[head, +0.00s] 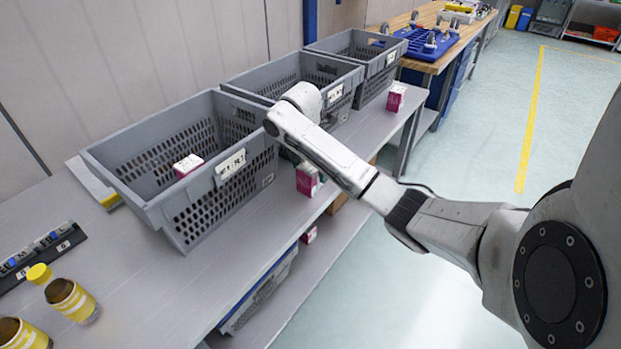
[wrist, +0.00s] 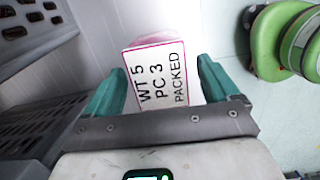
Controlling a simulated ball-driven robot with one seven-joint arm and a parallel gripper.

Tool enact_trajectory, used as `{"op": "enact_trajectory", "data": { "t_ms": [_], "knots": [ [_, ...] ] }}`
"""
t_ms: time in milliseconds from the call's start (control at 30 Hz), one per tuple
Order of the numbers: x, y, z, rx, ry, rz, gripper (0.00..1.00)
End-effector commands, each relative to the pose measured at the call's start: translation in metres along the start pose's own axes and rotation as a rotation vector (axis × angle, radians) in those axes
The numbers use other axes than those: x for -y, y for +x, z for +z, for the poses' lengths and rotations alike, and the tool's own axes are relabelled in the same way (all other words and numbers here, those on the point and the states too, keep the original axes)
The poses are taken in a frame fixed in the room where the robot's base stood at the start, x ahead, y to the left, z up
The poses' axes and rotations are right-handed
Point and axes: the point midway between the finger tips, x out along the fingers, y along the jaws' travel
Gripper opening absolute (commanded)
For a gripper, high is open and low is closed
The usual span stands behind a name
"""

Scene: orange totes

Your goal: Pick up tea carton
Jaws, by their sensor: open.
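A pink-edged carton (wrist: 157,75) with a white top lettered "WT 5 PC 3 PACKED" is in the wrist view. My gripper (wrist: 160,88) is open, with one green finger on each side of it. I cannot tell whether the fingers touch it. In the head view my arm hides my gripper. A pink and white carton (head: 306,180) is at the bench's front edge below my arm. Similar cartons are in the near grey crate (head: 188,165), at the bench's far right (head: 396,97) and on the lower shelf (head: 309,235).
Three grey crates stand in a row: near (head: 205,215), middle (head: 338,92) and far (head: 375,83). Grey crate walls also show at left in the wrist view (wrist: 38,120). Green rounded objects (wrist: 275,45) are at the right.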

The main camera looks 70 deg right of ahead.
Motion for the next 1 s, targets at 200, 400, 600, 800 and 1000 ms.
{"op": "enact_trajectory", "data": {
  "t_ms": [200,400,600,800,1000],
  "knots": [
    [0.000,0.029,0.002,0.000,0.001,-0.002,0.88],
    [-0.001,0.036,0.002,0.001,0.000,0.000,0.88],
    [0.000,0.036,0.002,0.001,0.000,0.000,0.82],
    [0.000,0.036,0.002,0.001,0.000,0.000,0.62],
    [0.000,0.036,0.002,0.001,0.000,-0.001,0.43]
  ]
}}
